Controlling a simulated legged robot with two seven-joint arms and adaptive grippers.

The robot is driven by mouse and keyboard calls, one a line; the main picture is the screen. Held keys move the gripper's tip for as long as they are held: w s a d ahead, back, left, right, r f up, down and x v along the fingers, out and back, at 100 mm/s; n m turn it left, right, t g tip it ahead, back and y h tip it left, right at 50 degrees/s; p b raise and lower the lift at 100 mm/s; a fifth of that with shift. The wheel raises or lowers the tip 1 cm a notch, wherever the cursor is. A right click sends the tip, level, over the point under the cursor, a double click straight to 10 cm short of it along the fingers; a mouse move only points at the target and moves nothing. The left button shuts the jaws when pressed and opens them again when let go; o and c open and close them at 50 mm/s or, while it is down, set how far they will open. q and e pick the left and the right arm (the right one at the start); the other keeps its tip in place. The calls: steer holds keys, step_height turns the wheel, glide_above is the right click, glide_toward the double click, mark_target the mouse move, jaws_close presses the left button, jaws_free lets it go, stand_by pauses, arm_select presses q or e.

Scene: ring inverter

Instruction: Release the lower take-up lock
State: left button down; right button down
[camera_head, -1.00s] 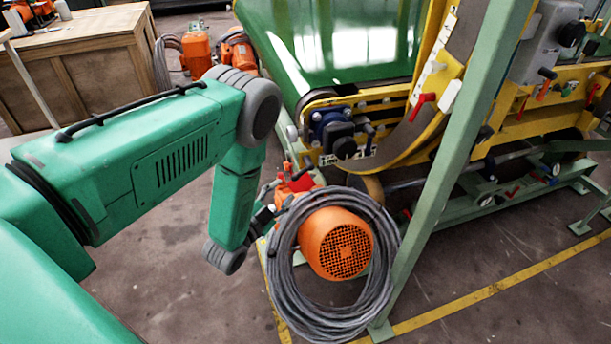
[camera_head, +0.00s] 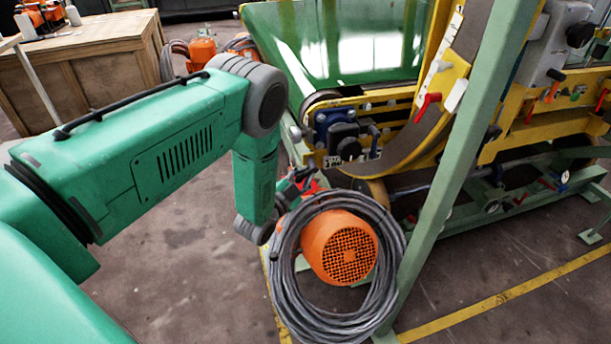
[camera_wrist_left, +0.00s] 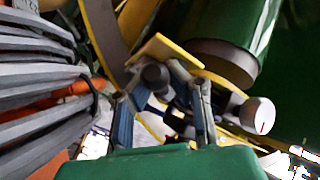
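My left gripper (camera_head: 290,187) is low behind the cable coil in the head view, where its fingertips are hard to make out. In the left wrist view its two fingers (camera_wrist_left: 166,98) stand apart, with nothing clearly held between them. A dark round knob (camera_wrist_left: 156,77) and a yellow plate edge (camera_wrist_left: 165,50) lie by the fingertips there. A red part (camera_head: 312,187) shows just beside the gripper in the head view. A red lever (camera_head: 427,103) sits higher on the yellow frame. I cannot tell which part is the lower take-up lock. My right gripper is out of view.
A grey cable coil (camera_head: 288,300) around an orange motor (camera_head: 341,249) stands just in front of the gripper. A green post (camera_head: 462,150) rises to the right. A blue and black unit (camera_head: 340,135) sits on the machine above. A white-faced round knob (camera_wrist_left: 257,115) is at the wrist view's right.

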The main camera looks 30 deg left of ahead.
arm_select(q)
steer(key=shift+s+r+m+g+p, duration=0.15)
steer(key=shift+m+g+p, duration=0.3)
steer(key=shift+p, duration=0.45)
steer(key=shift+s+r+m+g+p, duration=0.1)
steer(key=shift+r+m+g+p, duration=0.25)
steer(key=shift+p, duration=0.55)
steer(key=shift+a+f+g, duration=0.1)
steer(key=shift+f+g, duration=0.15)
steer(key=shift+g, duration=0.15)
steer(key=shift+f, duration=0.1)
steer(key=c, duration=1.6)
jaws_free()
steer(key=shift+o, duration=0.2)
steer(key=v, duration=1.2)
